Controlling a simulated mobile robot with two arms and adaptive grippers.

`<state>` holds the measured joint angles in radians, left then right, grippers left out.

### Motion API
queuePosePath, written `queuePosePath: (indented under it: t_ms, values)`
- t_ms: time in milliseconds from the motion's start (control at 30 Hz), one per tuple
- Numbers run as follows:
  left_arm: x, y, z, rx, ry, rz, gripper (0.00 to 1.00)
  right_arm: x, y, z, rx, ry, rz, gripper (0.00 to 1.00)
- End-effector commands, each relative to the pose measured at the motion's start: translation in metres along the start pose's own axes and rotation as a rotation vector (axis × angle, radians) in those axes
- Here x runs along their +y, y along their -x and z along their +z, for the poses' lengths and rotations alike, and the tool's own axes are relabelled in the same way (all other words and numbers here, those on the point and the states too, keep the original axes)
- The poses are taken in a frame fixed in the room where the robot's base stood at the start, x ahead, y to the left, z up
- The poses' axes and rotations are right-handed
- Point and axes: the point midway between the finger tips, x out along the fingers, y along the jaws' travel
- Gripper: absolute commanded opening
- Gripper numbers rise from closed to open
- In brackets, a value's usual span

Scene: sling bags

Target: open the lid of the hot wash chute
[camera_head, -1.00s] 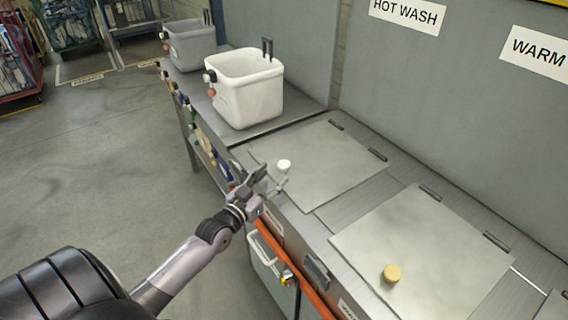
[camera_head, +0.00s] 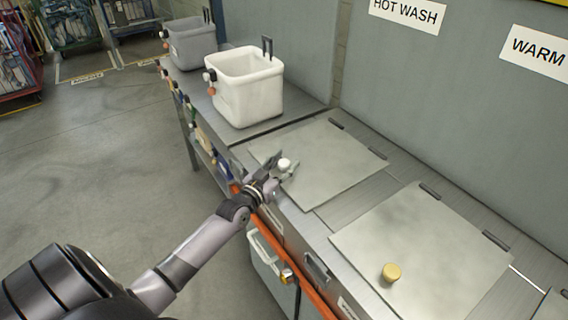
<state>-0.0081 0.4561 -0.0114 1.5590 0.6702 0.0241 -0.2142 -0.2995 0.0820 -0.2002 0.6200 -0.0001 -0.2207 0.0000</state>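The hot wash chute's lid (camera_head: 335,165) is a flat grey metal plate lying closed in the counter, below the HOT WASH sign (camera_head: 407,14). Two dark hinges sit along its back edge. A white round knob (camera_head: 284,164) stands near its front left edge. My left gripper (camera_head: 282,168) is at the knob, its fingers apart on either side of it. I cannot tell whether the fingers touch the knob. My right gripper is not in view.
A second lid (camera_head: 425,250) with a yellow knob (camera_head: 391,272) lies closed to the right, below the WARM sign (camera_head: 538,53). A white bin (camera_head: 245,88) and a grey bin (camera_head: 188,44) stand on the counter at the back left. An orange rail (camera_head: 290,262) runs along the front.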

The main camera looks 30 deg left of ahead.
Motion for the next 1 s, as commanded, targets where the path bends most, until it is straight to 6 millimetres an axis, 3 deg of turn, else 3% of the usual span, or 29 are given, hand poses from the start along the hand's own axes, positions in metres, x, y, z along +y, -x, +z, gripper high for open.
queuePosePath:
  t_ms: [533,1000]
  values:
    - [-0.0001,0.0002,0.0000,0.000,0.000,0.000,0.01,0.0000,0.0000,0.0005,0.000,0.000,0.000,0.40]
    - [-0.0002,-0.0021,-0.0030,-0.003,-0.002,-0.001,0.00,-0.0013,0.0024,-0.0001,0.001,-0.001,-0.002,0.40]
